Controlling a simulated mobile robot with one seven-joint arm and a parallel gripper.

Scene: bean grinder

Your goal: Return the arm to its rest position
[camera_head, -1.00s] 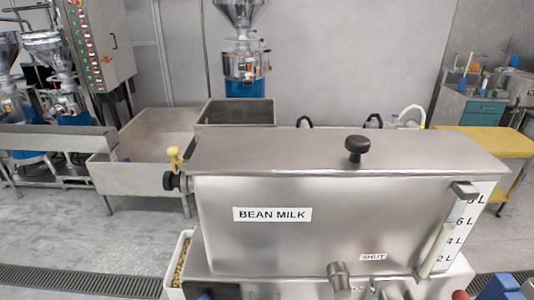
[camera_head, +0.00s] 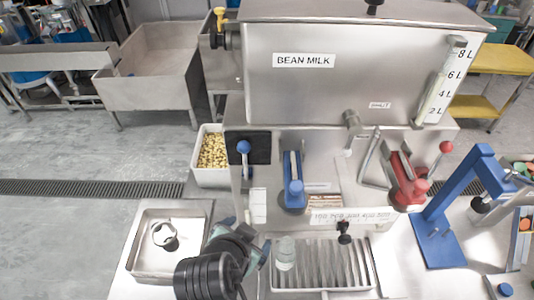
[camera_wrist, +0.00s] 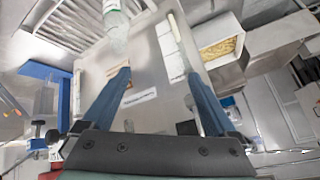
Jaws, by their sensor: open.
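My gripper (camera_head: 246,238) is low in the head view, in front of the machine, with my dark arm below it. In the wrist view my gripper (camera_wrist: 159,75) has its two blue fingers spread wide, with nothing held between them.
The steel bean milk machine (camera_head: 340,75) stands ahead, with a blue lever (camera_head: 293,180) and a red lever (camera_head: 405,180). A blue stand (camera_head: 440,215) is at right. A steel basin (camera_head: 165,245) is at left. A bin of beans (camera_head: 212,150) sits behind.

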